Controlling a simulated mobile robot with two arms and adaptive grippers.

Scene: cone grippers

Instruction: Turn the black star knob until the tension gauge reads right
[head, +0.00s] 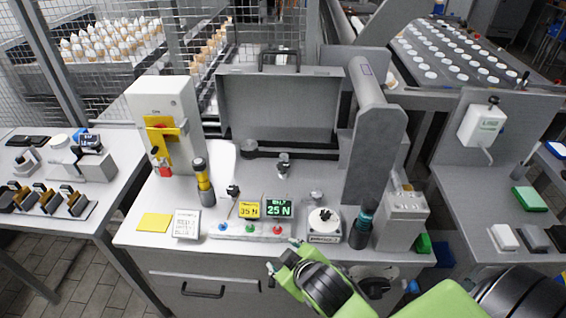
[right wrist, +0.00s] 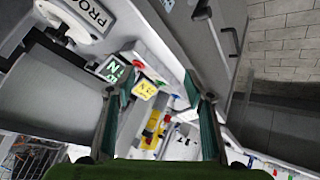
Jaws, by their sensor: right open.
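A yellow display (head: 249,209) reads 35 N, and a green-lit black display (head: 279,205) beside it reads 25 N. Both also show in the right wrist view, the yellow one (right wrist: 146,90) between my fingers and the green one (right wrist: 112,69) near a finger. A small black knob (head: 233,190) stands left of the displays. Another dark knob (head: 283,158) tops a metal post behind them. I cannot tell which is the star knob. My right gripper (head: 281,257) is open and empty, in front of the displays; its fingers (right wrist: 160,80) stand apart. My left gripper is not in view.
A white dial unit (head: 324,222) with a black top and a dark bottle-like cylinder (head: 361,228) stand right of the displays. A black-and-yellow cylinder (head: 204,182), white card (head: 187,223) and yellow pad (head: 154,222) are left. A large grey roller housing (head: 376,150) rises behind right.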

